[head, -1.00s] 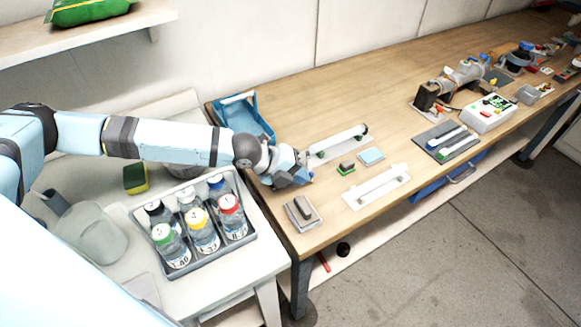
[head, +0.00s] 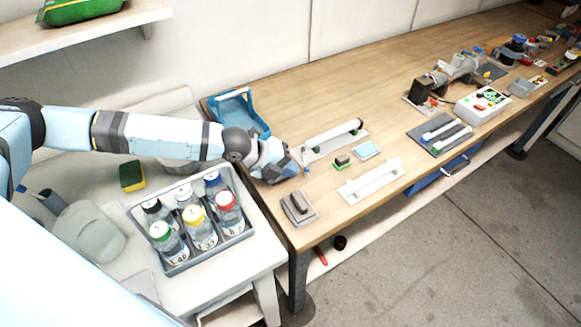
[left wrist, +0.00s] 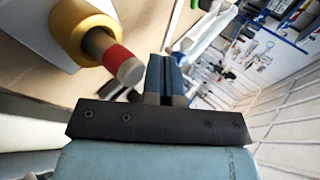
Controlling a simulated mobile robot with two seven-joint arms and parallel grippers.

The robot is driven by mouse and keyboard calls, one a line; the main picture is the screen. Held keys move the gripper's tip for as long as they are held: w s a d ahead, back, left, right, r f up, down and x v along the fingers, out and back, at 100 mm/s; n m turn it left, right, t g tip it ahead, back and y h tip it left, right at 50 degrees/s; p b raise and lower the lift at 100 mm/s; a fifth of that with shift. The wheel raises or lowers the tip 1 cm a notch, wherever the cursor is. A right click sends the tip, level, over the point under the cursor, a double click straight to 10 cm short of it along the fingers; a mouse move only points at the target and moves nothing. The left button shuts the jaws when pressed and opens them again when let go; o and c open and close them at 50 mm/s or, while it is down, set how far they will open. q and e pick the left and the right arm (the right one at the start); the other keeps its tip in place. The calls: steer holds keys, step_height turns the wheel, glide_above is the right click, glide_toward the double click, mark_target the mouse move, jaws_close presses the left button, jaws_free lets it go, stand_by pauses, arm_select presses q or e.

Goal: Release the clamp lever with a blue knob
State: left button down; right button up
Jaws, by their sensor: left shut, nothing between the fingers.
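My left gripper (head: 305,166) is at the near left of the wooden bench, beside the left end of a long white tube (head: 333,139) on a pale stand. Its two blue fingers show together, shut and empty, in the left wrist view (left wrist: 165,72). A grey reactor assembly (head: 458,68) stands far to the right along the bench, well away from the gripper. A small blue part (head: 479,50) shows at its far end, too small to identify surely as the lever's knob. I cannot make out the lever or its position. My right gripper is not in view.
A blue bin (head: 239,112) stands behind my left forearm. A tray (head: 183,262) of capped bottles sits on the white side table. A white control box (head: 482,106) is near the reactor. In the left wrist view, a yellow-collared, red-banded rod (left wrist: 110,58) is close beside the fingers.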

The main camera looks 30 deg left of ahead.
arm_select(q)
steer(key=shift+s+a+r, duration=0.2)
steer(key=shift+a+r, duration=0.1)
steer(key=v, duration=1.3)
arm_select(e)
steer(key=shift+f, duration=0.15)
arm_select(q)
steer(key=shift+d, duration=0.15)
